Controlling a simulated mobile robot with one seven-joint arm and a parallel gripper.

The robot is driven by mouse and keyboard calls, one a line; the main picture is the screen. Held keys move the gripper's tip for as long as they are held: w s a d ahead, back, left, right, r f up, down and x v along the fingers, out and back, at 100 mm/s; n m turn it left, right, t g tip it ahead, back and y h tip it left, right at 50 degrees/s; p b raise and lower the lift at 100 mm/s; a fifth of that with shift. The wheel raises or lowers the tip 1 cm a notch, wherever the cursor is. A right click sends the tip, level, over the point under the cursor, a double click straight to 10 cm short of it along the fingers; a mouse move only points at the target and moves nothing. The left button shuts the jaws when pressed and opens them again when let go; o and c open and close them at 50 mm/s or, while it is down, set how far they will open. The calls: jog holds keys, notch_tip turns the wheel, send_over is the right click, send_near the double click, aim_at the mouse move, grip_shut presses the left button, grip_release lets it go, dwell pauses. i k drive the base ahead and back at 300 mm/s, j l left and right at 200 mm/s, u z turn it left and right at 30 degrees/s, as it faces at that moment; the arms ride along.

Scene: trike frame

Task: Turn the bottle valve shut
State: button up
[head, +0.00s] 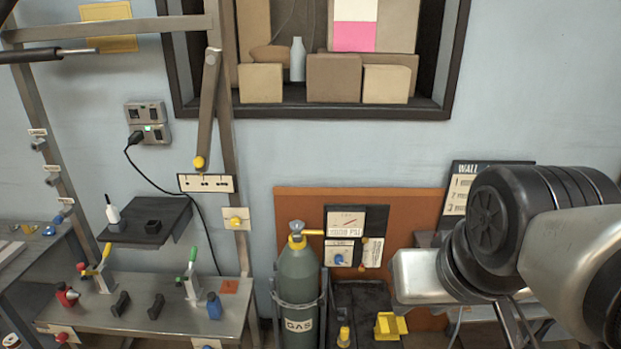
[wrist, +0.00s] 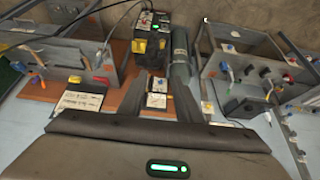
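The gas bottle (head: 298,278) is a grey-green cylinder marked GAS, standing upright at the lower middle of the head view. Its valve (head: 297,240) is on top, with a grey knob above a yellow body. In the wrist view, which looks upside down, the bottle (wrist: 181,48) lies beyond my gripper's right finger; its valve is hidden or too small to make out there. My gripper (wrist: 161,80) has its two dark fingers apart, nothing held between them. It is apart from the bottle, to its right in the head view, where its fingers cannot be made out.
A gauge panel (head: 357,221) on the orange board (head: 287,205) is right of the valve. A dark tray (head: 362,300) with yellow parts (head: 390,325) stands beside the bottle. A workbench (head: 130,318) with clamps is left. The wall notice (head: 464,180) is near my arm.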

aim_at(296, 226)
jog(key=i+j+u, duration=0.55)
jog(key=u, duration=0.2)
jog(key=i+u, duration=0.4)
jog(key=k+l+u, duration=0.1)
jog(key=l+u, duration=0.15)
jog(key=i+j, duration=0.15)
jog(key=i+z, duration=0.05)
jog(key=i, duration=0.05)
